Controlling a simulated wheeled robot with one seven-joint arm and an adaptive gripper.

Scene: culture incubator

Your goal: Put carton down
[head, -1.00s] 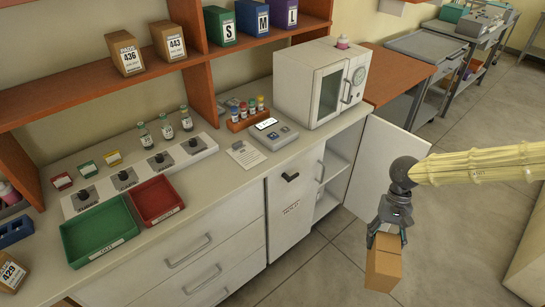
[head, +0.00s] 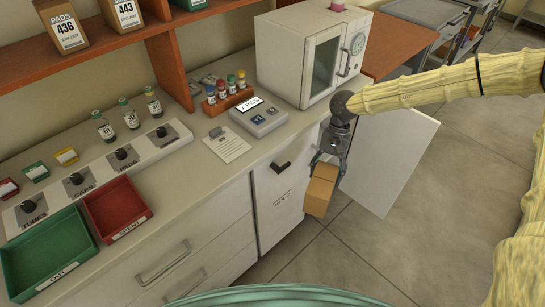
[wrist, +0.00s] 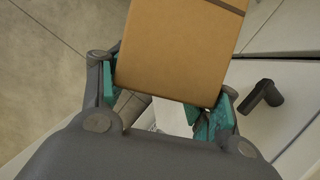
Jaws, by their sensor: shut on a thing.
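The carton (head: 319,190) is a small plain brown box. My gripper (head: 328,162) is shut on it and holds it in the air in front of the counter, beside the open cabinet door (head: 391,160). In the wrist view the carton (wrist: 182,50) sits between the teal finger pads, with a dark line near its upper edge. The counter (head: 230,165) lies behind and to the left of the carton. The shelf space inside the open cabinet is mostly hidden behind my gripper and the carton.
The white incubator (head: 313,60) is behind. Green (head: 48,255) and red (head: 117,209) trays are at left. A black handle (head: 280,167) sticks out of the cabinet front.

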